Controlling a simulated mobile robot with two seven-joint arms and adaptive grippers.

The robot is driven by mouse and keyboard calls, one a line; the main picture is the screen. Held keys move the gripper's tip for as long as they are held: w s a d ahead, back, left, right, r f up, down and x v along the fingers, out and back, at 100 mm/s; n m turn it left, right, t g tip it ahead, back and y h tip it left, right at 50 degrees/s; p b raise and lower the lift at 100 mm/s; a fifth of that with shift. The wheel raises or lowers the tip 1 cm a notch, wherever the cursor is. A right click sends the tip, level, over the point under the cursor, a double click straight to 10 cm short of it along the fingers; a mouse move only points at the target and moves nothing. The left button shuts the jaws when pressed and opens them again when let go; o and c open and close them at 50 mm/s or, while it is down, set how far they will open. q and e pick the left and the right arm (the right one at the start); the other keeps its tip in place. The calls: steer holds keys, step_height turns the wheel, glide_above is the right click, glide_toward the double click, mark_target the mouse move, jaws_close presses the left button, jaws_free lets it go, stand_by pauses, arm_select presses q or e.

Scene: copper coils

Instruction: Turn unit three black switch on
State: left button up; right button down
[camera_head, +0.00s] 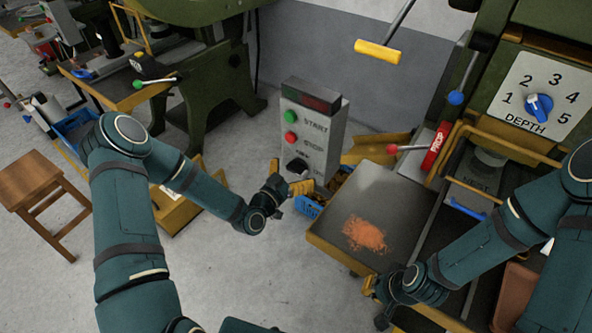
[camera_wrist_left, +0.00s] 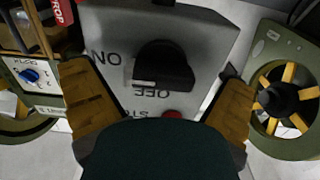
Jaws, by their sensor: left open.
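The grey control box (camera_head: 322,130) stands left of the metal work table, with a green START button (camera_head: 292,117), a red button (camera_head: 291,138) and a black switch (camera_head: 298,166) low on its front. In the left wrist view the black switch (camera_wrist_left: 162,66) is large, with ON and OFF lettering upside down beside it. Its exact setting is hard to read. My left gripper (camera_head: 286,189) is open in front of the box, its yellow fingers on either side of the switch, with visible gaps. My right gripper (camera_head: 372,287) is at the table's front edge; its fingers are partly hidden.
Orange copper bits (camera_head: 364,235) lie on the work table (camera_head: 335,225). A wooden stool (camera_head: 35,190) stands left, with open floor nearby.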

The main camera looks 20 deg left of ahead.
arm_select(q)
steer(key=v, duration=1.1)
steer(key=shift+s, duration=0.2)
steer(key=shift+a, duration=0.1)
